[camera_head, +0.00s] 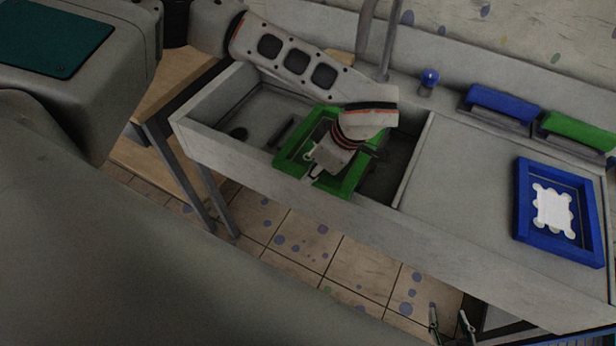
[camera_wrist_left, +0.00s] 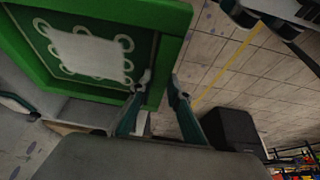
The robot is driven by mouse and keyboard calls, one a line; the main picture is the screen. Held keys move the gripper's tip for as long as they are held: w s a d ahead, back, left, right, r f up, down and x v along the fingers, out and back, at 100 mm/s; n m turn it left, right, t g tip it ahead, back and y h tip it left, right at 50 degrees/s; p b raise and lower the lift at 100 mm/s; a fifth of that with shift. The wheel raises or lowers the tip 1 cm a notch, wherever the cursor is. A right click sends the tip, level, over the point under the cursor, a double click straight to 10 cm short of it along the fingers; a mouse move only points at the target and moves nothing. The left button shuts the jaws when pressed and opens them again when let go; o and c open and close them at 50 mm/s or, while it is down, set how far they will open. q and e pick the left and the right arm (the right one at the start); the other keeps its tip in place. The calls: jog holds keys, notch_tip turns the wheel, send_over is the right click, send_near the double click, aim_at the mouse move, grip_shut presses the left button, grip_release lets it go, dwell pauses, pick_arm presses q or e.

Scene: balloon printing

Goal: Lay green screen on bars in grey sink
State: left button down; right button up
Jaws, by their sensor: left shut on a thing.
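The green screen (camera_head: 296,143) is a green frame, seen over the middle of the grey sink (camera_head: 215,150). My left gripper (camera_head: 314,172) is shut on the frame's near edge, and its wrist hides part of the screen. In the left wrist view the fingers (camera_wrist_left: 160,82) pinch the edge of the green frame (camera_wrist_left: 171,50), which has a pale stencil pattern inside. A short dark bar (camera_head: 284,130) shows in the sink left of the screen; I cannot tell whether the frame touches any bar. My right gripper (camera_head: 451,318) is low at the bottom right, fingers apart and empty.
A blue screen (camera_head: 522,213) lies on the counter right of the sink. Blue (camera_head: 503,104) and green (camera_head: 577,131) blocks stand along the back, near a blue knob (camera_head: 429,77). The counter between sink and blue screen is clear.

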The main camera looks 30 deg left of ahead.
pick_arm(q)
jog(key=shift+w+d+f, duration=0.1)
jog(key=shift+w+f, duration=0.05)
jog(key=shift+w, duration=2.15)
jog(key=shift+w+d+f, duration=0.1)
jog(key=shift+w+f, duration=0.05)
jog(key=shift+w, duration=2.15)
jog(key=shift+w+f, duration=0.2)
jog(key=shift+w, duration=0.05)
jog(key=shift+w+f, duration=0.25)
jog(key=shift+f, duration=0.3)
jog(key=shift+w+f, duration=0.2)
jog(key=shift+f, duration=0.35)
jog(key=f+b, duration=0.2)
jog(key=w+f+b, duration=0.1)
jog(key=f+b, duration=0.1)
pick_arm(e)
jog(key=shift+w+a+f+y, duration=0.25)
jog(key=shift+a+f, duration=0.1)
jog(key=shift+a, duration=0.2)
jog(key=shift+w+a+f+y, duration=0.15)
jog(key=shift+w+a+f, duration=0.15)
jog(key=shift+a, duration=0.25)
jog(key=shift+f, duration=0.1)
pick_arm(q)
jog(key=shift+f, duration=0.15)
pick_arm(e)
jog(key=shift+r, duration=0.3)
